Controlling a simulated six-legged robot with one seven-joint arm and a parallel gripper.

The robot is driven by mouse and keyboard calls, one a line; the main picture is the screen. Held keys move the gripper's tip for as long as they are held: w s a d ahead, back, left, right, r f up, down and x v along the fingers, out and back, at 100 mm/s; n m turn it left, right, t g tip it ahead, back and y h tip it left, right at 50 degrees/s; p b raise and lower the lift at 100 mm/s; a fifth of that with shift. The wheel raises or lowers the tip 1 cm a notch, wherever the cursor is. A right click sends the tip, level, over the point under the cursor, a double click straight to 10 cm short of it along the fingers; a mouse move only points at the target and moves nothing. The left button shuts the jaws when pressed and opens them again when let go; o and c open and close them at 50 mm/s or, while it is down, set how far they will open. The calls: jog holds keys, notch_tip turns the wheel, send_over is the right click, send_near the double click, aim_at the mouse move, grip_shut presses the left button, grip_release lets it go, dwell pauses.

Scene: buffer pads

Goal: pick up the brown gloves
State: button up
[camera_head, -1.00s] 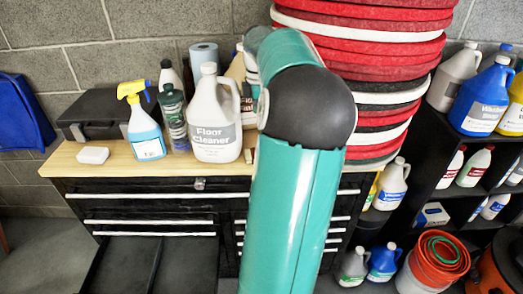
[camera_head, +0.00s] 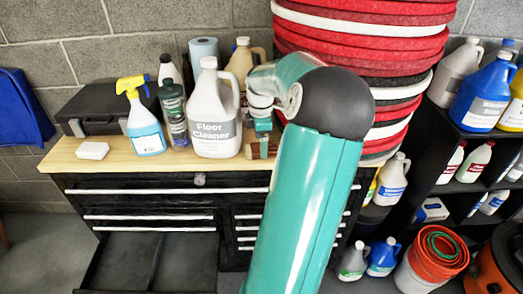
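My teal arm rises through the middle of the view and bends over the right part of the wooden worktop. My gripper (camera_head: 263,147) points down just right of the white floor cleaner jug (camera_head: 214,115). It is small and partly covered by my own arm, so I cannot tell whether its fingers are open or shut. A small brown patch (camera_head: 250,151) shows at the gripper's fingers, on or just above the worktop. It may be part of the brown gloves, but its shape is not clear. I cannot tell whether the gripper touches it.
The wooden worktop (camera_head: 130,164) also holds a spray bottle (camera_head: 143,118), a dark green bottle (camera_head: 174,115), a white block (camera_head: 92,151) and a black case (camera_head: 95,110). Stacked red, black and white pads (camera_head: 360,45) stand close on the right. An open drawer (camera_head: 130,262) juts out below.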

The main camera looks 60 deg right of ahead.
notch_tip(320, 180, down, 2)
jog(key=shift+f, duration=0.1)
jog(key=c, duration=1.1)
jog(key=shift+d, duration=0.1)
jog(key=shift+r, duration=0.65)
notch_tip(320, 180, up, 2)
jog(key=shift+r, duration=0.15)
jog(key=s+a+r, duration=0.3)
jog(key=a+r, duration=0.1)
jog(key=a, duration=0.2)
jog(key=s+a+r, duration=0.3)
jog(key=a+r, duration=0.2)
jog(key=a, duration=0.1)
jog(key=shift+s+a+r, duration=0.25)
jog(key=shift+r, duration=0.05)
